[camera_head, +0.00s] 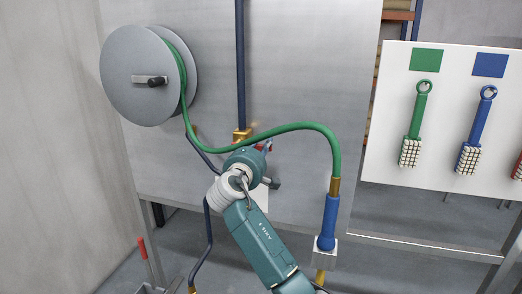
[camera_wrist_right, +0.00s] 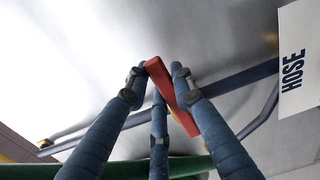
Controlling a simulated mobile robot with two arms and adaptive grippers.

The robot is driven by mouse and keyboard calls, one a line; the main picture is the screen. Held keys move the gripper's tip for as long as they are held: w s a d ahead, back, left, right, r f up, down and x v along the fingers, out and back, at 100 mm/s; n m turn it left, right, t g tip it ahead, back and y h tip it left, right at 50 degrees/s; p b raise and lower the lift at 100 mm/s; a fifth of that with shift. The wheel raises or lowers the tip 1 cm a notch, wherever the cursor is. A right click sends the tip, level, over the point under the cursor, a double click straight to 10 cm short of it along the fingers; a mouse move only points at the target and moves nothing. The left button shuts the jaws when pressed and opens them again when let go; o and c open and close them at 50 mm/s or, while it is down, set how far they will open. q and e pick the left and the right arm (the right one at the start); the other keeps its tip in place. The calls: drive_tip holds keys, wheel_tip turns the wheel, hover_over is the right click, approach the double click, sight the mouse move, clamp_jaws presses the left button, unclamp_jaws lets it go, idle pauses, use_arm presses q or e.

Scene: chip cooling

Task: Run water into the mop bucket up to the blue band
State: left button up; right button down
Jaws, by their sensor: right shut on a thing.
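My teal right arm reaches up to the valve area on the metal panel in the head view. My right gripper (camera_wrist_right: 160,72) is shut on a red lever (camera_wrist_right: 172,95), which slants between its blue fingers in the wrist view. In the head view the gripper is mostly hidden behind my own wrist, with a bit of red by it. A brass fitting (camera_head: 242,134) on the blue pipe (camera_head: 240,62) sits just above it. The green hose (camera_head: 290,127) runs from the reel to a blue nozzle (camera_head: 328,220). The bucket's blue band and any water are not visible. My left gripper is out of view.
The hose reel (camera_head: 125,75) is at upper left. A red-tipped handle (camera_head: 143,250) rises from something grey at lower left. A white board (camera_head: 450,75) with several brushes hangs at right. A HOSE label (camera_wrist_right: 295,70) shows in the wrist view.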

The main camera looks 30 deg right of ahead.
drive_tip(key=shift+f+m, duration=0.3)
drive_tip(key=shift+f, duration=0.05)
drive_tip(key=c, duration=1.5)
unclamp_jaws()
drive_tip(key=shift+o, duration=0.3)
drive_tip(key=v, duration=1.2)
drive_tip(key=shift+s, duration=0.1)
